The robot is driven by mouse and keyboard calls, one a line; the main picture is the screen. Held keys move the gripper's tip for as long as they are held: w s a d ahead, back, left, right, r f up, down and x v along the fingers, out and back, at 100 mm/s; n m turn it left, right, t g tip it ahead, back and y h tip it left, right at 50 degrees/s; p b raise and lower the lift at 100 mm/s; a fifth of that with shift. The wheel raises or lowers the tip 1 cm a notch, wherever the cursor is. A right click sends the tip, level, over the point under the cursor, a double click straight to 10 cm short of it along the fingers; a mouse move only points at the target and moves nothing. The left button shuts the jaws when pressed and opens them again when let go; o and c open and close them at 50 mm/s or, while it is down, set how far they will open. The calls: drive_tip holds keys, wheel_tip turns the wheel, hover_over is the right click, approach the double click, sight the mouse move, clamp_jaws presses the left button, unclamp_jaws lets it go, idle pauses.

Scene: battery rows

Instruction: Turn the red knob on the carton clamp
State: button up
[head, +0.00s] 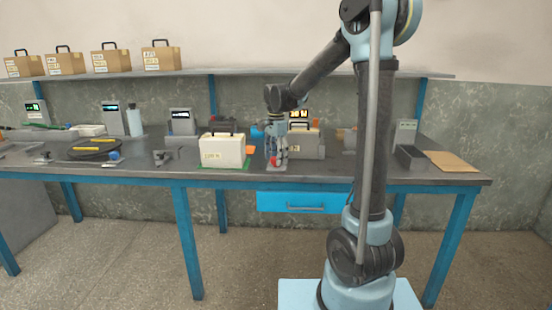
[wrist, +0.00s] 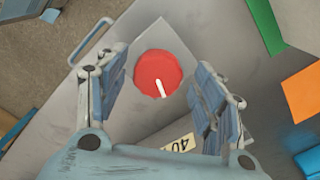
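The red knob (wrist: 158,73) is round, with a white pointer line running from near its middle toward the lower right. It sits on a grey metal plate (wrist: 150,118), which I take to be part of the carton clamp. My gripper (wrist: 162,66) is open, with one finger on each side of the knob in the wrist view and a visible gap on both sides. In the head view my gripper (head: 277,150) points down over the bench front, and a bit of the red knob (head: 275,160) shows at its tips. Most of the clamp is hidden there.
A cream case (head: 222,152) stands on a green mat just left of my gripper. A tan carton (head: 304,143) stands close behind on the right. A blue drawer (head: 300,201) hangs under the bench (head: 130,172). An orange piece (wrist: 302,92) lies right of the clamp.

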wheel_tip(320, 180, up, 12)
idle(0.8)
idle(0.6)
drive_tip(key=s+d+f+n+t, duration=0.1)
drive_tip(key=s+d+f+n, duration=0.2)
drive_tip(key=s+d, duration=0.45)
drive_tip(key=s+d+f+n, duration=0.2)
drive_tip(key=s+d+f, duration=0.1)
drive_tip(key=s+d, duration=0.45)
drive_tip(key=s+d+f+n, duration=0.3)
drive_tip(key=s+f, duration=0.4)
drive_tip(key=s, duration=0.1)
drive_tip(key=s+d+f+n+t, duration=0.1)
drive_tip(key=s+d+f+n, duration=0.2)
drive_tip(key=s+f, duration=0.5)
drive_tip(key=shift+s+d, duration=0.35)
drive_tip(key=shift+s, duration=0.05)
drive_tip(key=shift+f, duration=0.1)
